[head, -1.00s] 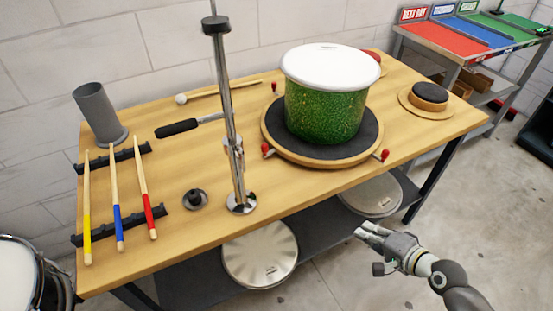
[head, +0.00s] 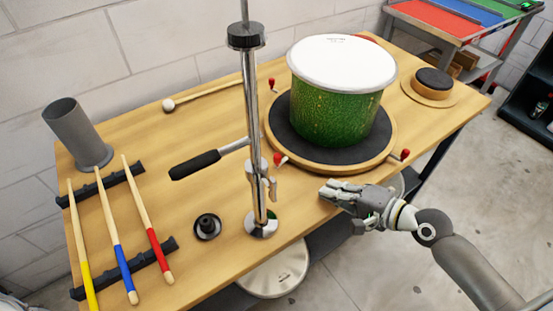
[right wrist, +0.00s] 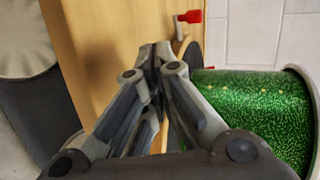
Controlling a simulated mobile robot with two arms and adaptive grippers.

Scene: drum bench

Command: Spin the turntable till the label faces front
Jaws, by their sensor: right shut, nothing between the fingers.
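The turntable (head: 373,164) is a round wooden disc with a dark top and several red-knobbed pegs around its rim, on the right half of the bench. A green sparkly drum (head: 335,113) with a white head stands upright on it. No label shows on the visible side of the drum. My right gripper (head: 328,190) is shut and empty at the bench's front edge, just in front of the turntable and apart from it. In the right wrist view the shut fingers (right wrist: 155,55) point toward the turntable edge, with the drum at right. My left gripper is not in view.
A chrome stand (head: 252,130) with a black-handled bar rises left of the turntable. Drumsticks (head: 115,235) lie on black racks at left, near a grey cup (head: 76,132). A round pad (head: 433,83) sits at the right. Bare wood lies before the turntable.

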